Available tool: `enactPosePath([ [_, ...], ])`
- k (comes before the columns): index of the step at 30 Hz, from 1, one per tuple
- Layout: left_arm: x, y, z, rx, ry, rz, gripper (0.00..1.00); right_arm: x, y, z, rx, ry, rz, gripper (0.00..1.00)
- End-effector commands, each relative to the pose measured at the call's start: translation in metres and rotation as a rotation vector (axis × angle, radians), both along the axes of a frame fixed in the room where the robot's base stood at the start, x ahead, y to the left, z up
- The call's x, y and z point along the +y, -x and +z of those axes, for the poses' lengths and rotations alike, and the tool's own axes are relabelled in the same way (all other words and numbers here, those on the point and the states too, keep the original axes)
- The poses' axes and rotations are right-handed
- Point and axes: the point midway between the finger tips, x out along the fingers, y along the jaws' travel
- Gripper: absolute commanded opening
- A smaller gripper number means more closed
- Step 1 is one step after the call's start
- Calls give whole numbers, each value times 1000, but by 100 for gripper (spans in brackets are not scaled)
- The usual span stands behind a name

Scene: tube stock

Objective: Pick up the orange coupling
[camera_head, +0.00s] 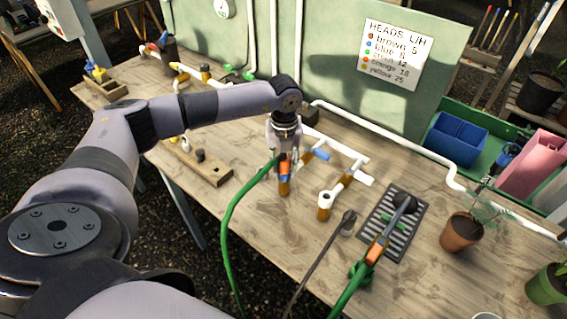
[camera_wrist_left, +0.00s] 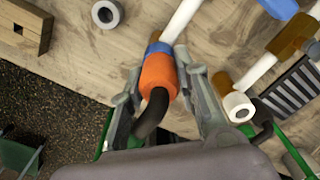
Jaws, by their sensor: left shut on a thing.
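The orange coupling (camera_wrist_left: 158,75) sits between the two fingers of my left gripper (camera_wrist_left: 165,92) in the left wrist view. A blue ring and a white pipe adjoin its far end; a black curved piece adjoins its near end. My left gripper (camera_head: 283,160) is shut on the coupling. In the head view the orange coupling (camera_head: 284,169) shows small below the gripper, above a brown fitting, partly hidden by the fingers. Whether it touches the white pipe behind it is not clear. My right gripper is not in view.
A green hose (camera_head: 233,205) hangs from near the gripper over the table's front edge. A spray head (camera_head: 404,202) rests on a dark grate (camera_head: 385,215) to the right. White pipework (camera_head: 335,143) with brown fittings stands close by. A wooden block (camera_head: 205,166) lies left.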

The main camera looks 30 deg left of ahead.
Motion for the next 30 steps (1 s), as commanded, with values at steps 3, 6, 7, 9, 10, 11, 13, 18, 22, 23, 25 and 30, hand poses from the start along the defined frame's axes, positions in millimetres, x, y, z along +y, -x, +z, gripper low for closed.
enactPosePath([
  [3,0,0,0,0,0,0,4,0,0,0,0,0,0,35],
  [6,0,0,0,-1,1,0,1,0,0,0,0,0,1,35],
  [7,0,0,0,-1,1,0,1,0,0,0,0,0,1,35],
  [9,0,0,0,-1,1,0,1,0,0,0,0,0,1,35],
  [10,0,0,0,-1,0,0,1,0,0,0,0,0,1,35],
  [11,0,0,1,-1,0,0,1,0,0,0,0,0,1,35],
  [13,0,0,2,-1,0,0,1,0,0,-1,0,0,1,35],
  [18,0,-1,12,-3,1,0,1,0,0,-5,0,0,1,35],
  [22,0,-1,32,-6,0,0,1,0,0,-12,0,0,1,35],
  [23,0,-2,38,-7,1,0,1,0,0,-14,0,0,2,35],
  [25,0,-2,55,-8,1,0,1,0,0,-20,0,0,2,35],
  [30,0,-2,105,-9,1,0,1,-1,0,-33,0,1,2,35],
])
